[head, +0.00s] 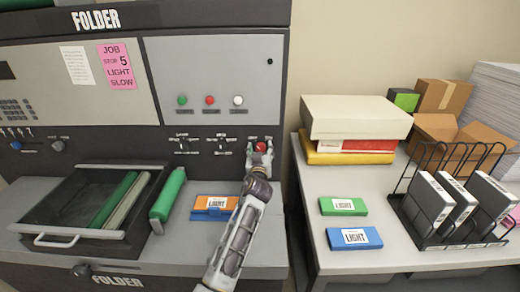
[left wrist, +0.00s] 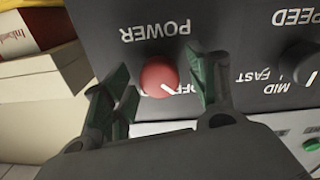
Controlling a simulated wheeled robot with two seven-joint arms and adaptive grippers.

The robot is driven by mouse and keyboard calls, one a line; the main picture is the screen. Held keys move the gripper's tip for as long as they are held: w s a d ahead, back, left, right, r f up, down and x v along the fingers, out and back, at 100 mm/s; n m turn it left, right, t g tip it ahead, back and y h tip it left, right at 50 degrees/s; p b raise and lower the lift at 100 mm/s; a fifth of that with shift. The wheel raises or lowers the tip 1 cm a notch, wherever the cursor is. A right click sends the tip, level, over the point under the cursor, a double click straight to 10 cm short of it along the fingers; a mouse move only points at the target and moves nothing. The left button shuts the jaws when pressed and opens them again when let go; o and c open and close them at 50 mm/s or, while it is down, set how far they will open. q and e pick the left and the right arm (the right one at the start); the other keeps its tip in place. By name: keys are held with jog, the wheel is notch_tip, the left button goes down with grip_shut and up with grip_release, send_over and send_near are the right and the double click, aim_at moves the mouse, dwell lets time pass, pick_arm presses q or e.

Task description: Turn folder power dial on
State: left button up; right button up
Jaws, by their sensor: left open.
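The folder's power dial is a round red knob (head: 261,146) on the dark front panel of the folder machine (head: 160,135). In the left wrist view, which shows the panel upside down, the red knob (left wrist: 155,78) sits by the word POWER. Its white pointer line aims toward the partly hidden OFF label. My left gripper (head: 259,157) is at the knob, and in the left wrist view its green-tinted fingers stand apart on either side of it. It is open; I cannot tell whether a finger touches the knob. My right gripper is not in view.
A speed dial (left wrist: 302,62) sits beside the power dial. Below the panel are an open tray (head: 75,235), a green roller (head: 167,195) and an orange LIGHT box (head: 213,207). A side table (head: 305,240) at the right holds boxes and a wire rack (head: 405,215).

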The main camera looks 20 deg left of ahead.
pick_arm(q)
jog(key=c, duration=1)
jog(key=shift+c, duration=0.2)
